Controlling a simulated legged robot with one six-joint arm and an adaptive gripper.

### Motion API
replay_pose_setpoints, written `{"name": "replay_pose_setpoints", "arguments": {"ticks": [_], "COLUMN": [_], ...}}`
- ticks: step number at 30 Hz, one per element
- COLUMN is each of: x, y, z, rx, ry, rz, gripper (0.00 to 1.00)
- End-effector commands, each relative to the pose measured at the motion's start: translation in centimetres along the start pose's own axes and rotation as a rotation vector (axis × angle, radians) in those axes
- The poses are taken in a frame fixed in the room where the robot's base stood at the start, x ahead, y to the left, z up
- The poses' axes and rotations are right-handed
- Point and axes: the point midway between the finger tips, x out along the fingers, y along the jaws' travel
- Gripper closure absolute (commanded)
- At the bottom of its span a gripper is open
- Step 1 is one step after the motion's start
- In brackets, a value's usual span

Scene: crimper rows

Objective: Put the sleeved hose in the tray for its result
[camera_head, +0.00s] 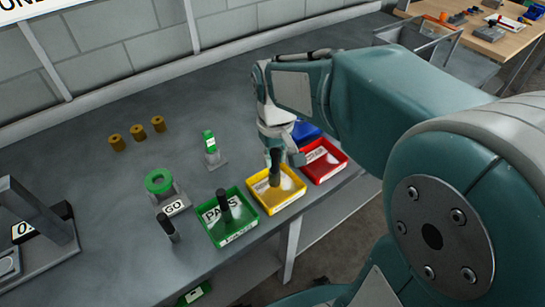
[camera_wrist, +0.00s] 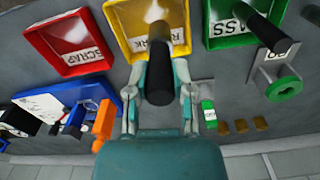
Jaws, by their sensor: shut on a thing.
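My gripper (camera_head: 282,154) is shut on a black hose (camera_head: 275,176), which stands upright over the yellow tray (camera_head: 268,208). In the wrist view the hose (camera_wrist: 159,85) lies between the two fingers of my gripper (camera_wrist: 160,70), with the yellow tray (camera_wrist: 118,22), labelled REWORK, beyond it. The green PASS tray (camera_head: 215,238) holds another black hose (camera_head: 224,206). The red SCRAP tray (camera_head: 333,170) lies to the right of the yellow one and looks empty.
A green ring gauge (camera_head: 159,181) marked GO, a dark upright peg (camera_head: 166,228) and a small green-topped device (camera_head: 210,143) stand left of the trays. Brass sleeves (camera_head: 138,133) stand further back. A blue bin (camera_wrist: 55,98) with tools lies close to my gripper.

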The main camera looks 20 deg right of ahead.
Motion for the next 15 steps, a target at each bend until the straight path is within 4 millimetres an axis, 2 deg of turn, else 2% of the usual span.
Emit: {"name": "replay_pose_setpoints", "arguments": {"ticks": [2,9,15], "x": [1.2,3.2,5.6], "y": [0.5,1.4,1.3], "z": [-0.7,-1.9,-1.8], "rx": [0.002,0.001,0.0], "ry": [-0.003,-0.003,0.0], "rz": [0.0,0.0,0.0], "gripper": [1.0,1.0,1.0]}}
